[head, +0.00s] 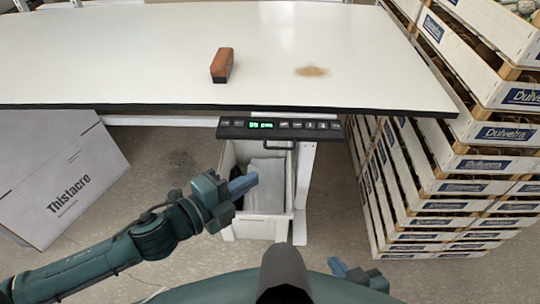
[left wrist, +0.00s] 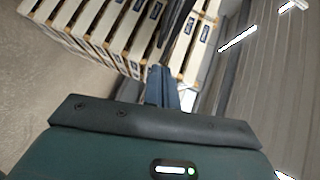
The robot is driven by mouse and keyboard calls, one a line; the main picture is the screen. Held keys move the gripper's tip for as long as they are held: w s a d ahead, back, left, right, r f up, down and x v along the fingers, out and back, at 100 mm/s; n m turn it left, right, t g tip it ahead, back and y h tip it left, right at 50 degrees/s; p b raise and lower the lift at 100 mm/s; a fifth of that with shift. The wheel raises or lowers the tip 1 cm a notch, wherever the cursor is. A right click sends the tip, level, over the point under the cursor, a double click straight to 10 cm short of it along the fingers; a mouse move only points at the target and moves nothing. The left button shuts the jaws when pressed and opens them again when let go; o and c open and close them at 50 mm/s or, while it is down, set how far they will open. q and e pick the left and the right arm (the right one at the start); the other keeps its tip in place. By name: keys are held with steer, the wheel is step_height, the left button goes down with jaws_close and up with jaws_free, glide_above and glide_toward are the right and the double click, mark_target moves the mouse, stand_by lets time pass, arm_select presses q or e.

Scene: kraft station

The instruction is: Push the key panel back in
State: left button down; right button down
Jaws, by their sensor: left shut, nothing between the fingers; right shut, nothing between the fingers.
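The key panel (head: 280,128) is a long dark bar with green lit digits and several buttons, under the front edge of the white table (head: 150,45). It sticks out toward me from the edge. My left gripper (head: 248,182) is shut and empty, below and a little left of the panel and apart from it, over the open drawer. In the left wrist view the shut blue fingers (left wrist: 160,85) point toward stacked crates, and the panel does not show there. My right gripper (head: 340,266) is low at the bottom, partly hidden by my body, shut and away from the panel.
An open white drawer (head: 288,205) with grey contents stands below the panel. Stacked wooden crates (head: 470,130) rise at the right. A grey box (head: 60,175) leans at the left. A brown block (head: 222,65) and a tan stain (head: 311,71) are on the tabletop.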

arm_select(q)
steer(key=x, duration=0.3)
steer(key=w+a+x, duration=0.1)
steer(key=x, duration=0.5)
steer(key=shift+w+a+f+p, duration=0.1)
steer(key=shift+w+a+p, duration=0.15)
steer(key=shift+p, duration=0.15)
steer(key=shift+w+f, duration=0.1)
steer(key=shift+w, duration=0.45)
arm_select(e)
steer(key=shift+d, duration=0.25)
